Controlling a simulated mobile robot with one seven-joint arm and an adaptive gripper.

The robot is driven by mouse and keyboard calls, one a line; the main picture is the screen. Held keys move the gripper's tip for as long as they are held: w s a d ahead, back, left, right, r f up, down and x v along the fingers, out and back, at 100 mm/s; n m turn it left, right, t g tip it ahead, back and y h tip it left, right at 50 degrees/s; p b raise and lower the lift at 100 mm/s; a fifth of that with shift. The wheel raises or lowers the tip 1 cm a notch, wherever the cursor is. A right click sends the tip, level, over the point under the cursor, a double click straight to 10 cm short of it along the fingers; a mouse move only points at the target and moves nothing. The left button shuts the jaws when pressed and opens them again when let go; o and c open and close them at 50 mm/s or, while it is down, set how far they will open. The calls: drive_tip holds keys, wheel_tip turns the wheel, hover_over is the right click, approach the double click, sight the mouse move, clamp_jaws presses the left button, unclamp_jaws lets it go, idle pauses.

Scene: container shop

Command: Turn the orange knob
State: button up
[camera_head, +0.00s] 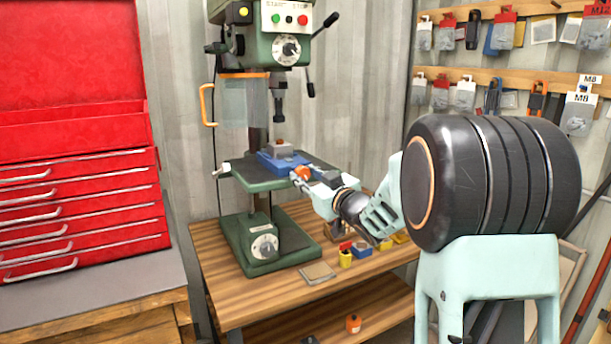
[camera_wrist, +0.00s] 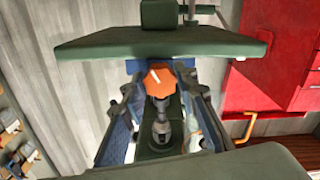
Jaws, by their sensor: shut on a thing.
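The orange knob (camera_head: 300,172) is at the front end of a blue vise (camera_head: 272,163) on the drill press table (camera_head: 252,181). My gripper (camera_head: 305,177) reaches in from the right and is at the knob. In the wrist view the knob (camera_wrist: 159,78) sits between the two fingers of my gripper (camera_wrist: 160,76), which are shut on it. The fingertips partly overlap the blue vise behind, so the exact contact is hard to see. A small grey block (camera_head: 278,148) rests in the vise.
The green drill press (camera_head: 262,242) stands on a wooden bench (camera_head: 225,284). Its chuck (camera_head: 279,106) hangs above the vise, with a clear guard (camera_head: 243,107) to the left. Small yellow and blue containers (camera_head: 361,249) stand on the bench. A red tool chest (camera_head: 80,205) is at left.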

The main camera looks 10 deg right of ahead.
drive_tip(key=shift+r, duration=0.1)
drive_tip(key=o, duration=1.2)
drive_tip(key=shift+c, duration=0.2)
drive_tip(key=shift+s, duration=0.1)
drive_tip(key=v, duration=1.2)
drive_tip(key=shift+r, duration=0.1)
